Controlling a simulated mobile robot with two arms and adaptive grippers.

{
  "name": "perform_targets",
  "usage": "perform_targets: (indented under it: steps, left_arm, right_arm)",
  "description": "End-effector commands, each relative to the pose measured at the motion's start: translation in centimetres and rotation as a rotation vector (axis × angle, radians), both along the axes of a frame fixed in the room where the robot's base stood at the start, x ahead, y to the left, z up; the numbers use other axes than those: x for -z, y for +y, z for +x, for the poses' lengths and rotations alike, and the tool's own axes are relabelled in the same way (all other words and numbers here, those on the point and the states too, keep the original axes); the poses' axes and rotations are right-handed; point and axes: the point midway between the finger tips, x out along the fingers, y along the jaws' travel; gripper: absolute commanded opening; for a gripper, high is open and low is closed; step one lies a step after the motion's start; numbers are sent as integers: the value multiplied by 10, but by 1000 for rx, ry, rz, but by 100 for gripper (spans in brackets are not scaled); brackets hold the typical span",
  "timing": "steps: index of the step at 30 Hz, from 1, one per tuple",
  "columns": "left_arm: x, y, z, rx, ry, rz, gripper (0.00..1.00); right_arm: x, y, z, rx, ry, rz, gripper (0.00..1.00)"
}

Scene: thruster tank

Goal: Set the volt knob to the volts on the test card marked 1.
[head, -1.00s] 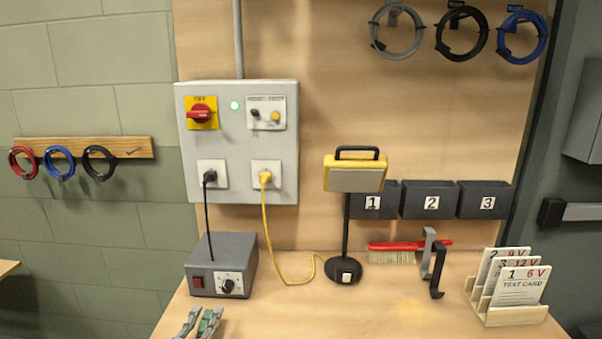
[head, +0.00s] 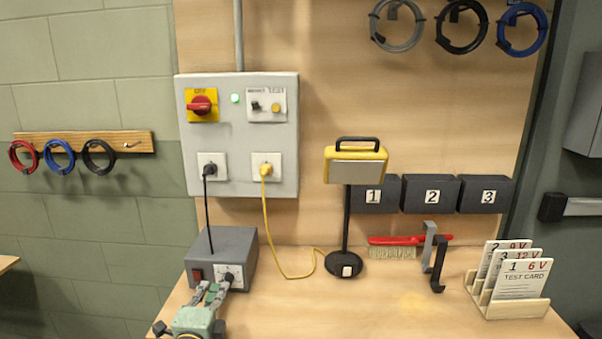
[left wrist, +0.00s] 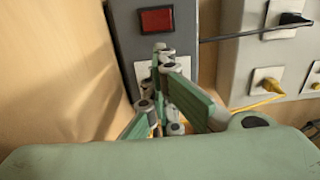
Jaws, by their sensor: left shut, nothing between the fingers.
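The volt knob is on the white dial plate (head: 234,274) at the front of the grey power box (head: 222,250). My left gripper (head: 219,286) is right in front of that plate and covers most of the knob. In the left wrist view the shut fingers (left wrist: 165,55) stand over the dial plate (left wrist: 143,75), and the knob is hidden. Whether they touch it I cannot tell. The test card marked 1 (head: 521,283) reads 6 V and stands frontmost in the wooden rack (head: 515,309). My right gripper is not in view.
A red switch (head: 197,275) sits left of the dial; it also shows in the left wrist view (left wrist: 157,20). A yellow lamp (head: 356,165) stands right of the box, with a yellow cable (head: 275,262) between. The front middle of the bench is clear.

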Motion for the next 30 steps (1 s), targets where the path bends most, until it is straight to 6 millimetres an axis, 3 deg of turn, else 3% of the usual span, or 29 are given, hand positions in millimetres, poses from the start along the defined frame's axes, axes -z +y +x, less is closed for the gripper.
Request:
perform_targets:
  steps: [30]
  left_arm:
    - [-8,-5,1,1,-1,-1,0]
  right_arm:
    - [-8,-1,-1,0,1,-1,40]
